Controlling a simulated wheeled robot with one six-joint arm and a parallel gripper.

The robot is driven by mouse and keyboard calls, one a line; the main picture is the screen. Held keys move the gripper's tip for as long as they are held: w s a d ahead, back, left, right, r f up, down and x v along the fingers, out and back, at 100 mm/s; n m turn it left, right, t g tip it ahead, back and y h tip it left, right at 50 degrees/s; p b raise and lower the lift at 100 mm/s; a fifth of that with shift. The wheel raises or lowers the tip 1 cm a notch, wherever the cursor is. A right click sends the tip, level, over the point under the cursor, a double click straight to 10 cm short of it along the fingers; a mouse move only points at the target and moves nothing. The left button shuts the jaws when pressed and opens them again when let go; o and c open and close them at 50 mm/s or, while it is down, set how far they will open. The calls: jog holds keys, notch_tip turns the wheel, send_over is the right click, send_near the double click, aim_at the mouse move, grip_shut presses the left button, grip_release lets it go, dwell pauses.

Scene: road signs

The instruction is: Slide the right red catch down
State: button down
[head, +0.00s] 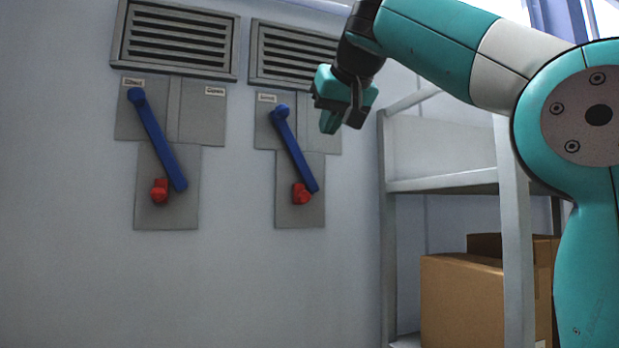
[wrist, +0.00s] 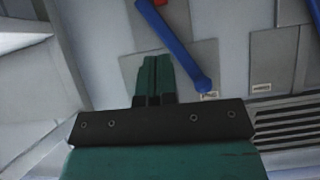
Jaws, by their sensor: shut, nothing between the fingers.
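Two red catches sit low on grey wall plates. The right red catch (head: 302,194) is beside the lower end of the right blue lever (head: 296,150), which slants down to the right from its upper pivot. The left red catch (head: 159,191) is beside the lower end of the left blue lever (head: 157,140). My gripper (head: 328,122) is up and to the right of the right lever, apart from the catch, with its fingers together and empty. In the wrist view the shut fingers (wrist: 155,78) are near the blue lever (wrist: 176,45), and a bit of red catch (wrist: 160,2) shows at the top edge.
Slatted vents (head: 180,40) are above the plates, with small labels (head: 215,91) on them. A grey shelf rack (head: 440,183) stands at the right with cardboard boxes (head: 462,300) low on it. The wall below the plates is clear.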

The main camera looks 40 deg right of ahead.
jog(key=b, duration=0.3)
send_near(310, 179)
notch_tip(310, 179, down, 2)
jog(key=w+a, duration=0.1)
jog(key=w, duration=0.1)
jog(key=shift+w+a+f, duration=0.1)
jog(key=shift+w+f, duration=0.1)
jog(key=shift+f, duration=0.5)
jog(key=shift+w+a+f, duration=0.1)
jog(key=shift+w+f, duration=0.1)
jog(key=shift+f, duration=0.5)
jog(key=shift+w+a+f, duration=0.1)
jog(key=shift+w+f, duration=0.1)
jog(key=shift+f, duration=0.5)
notch_tip(310, 179, down, 5)
jog(key=b, duration=0.4)
jog(key=shift+f+b, duration=0.1)
jog(key=shift+b, duration=0.25)
